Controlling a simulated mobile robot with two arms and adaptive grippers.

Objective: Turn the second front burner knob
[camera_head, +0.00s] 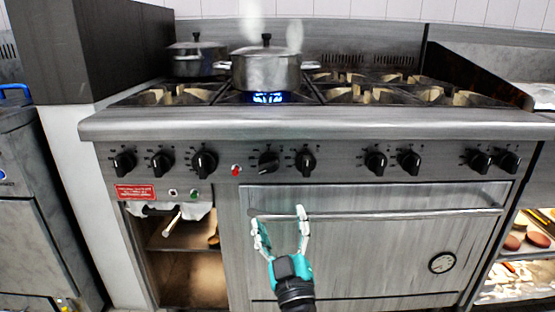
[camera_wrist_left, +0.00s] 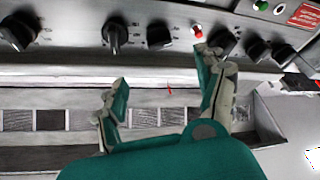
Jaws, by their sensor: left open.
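A row of several black burner knobs runs along the steel front panel. A knob (camera_head: 268,161) just right of the red light has its handle turned aslant; the knob (camera_head: 305,162) beside it stands more upright. This pair also shows in the left wrist view, the turned knob (camera_wrist_left: 158,37) and its neighbour (camera_wrist_left: 115,36). I cannot tell for sure which one the task means. My left gripper (camera_head: 279,215) is open and empty, below this pair and in front of the oven door. Its spread fingers (camera_wrist_left: 164,70) touch no knob that I can make out. My right gripper is not in view.
A lidded pot (camera_head: 266,72) stands over a blue flame (camera_head: 268,98); another pot (camera_head: 197,59) is behind left. The oven door handle (camera_head: 400,213) crosses close to my left fingers. A red light (camera_head: 236,170) sits left of the turned knob. An open shelf (camera_head: 190,270) is lower left.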

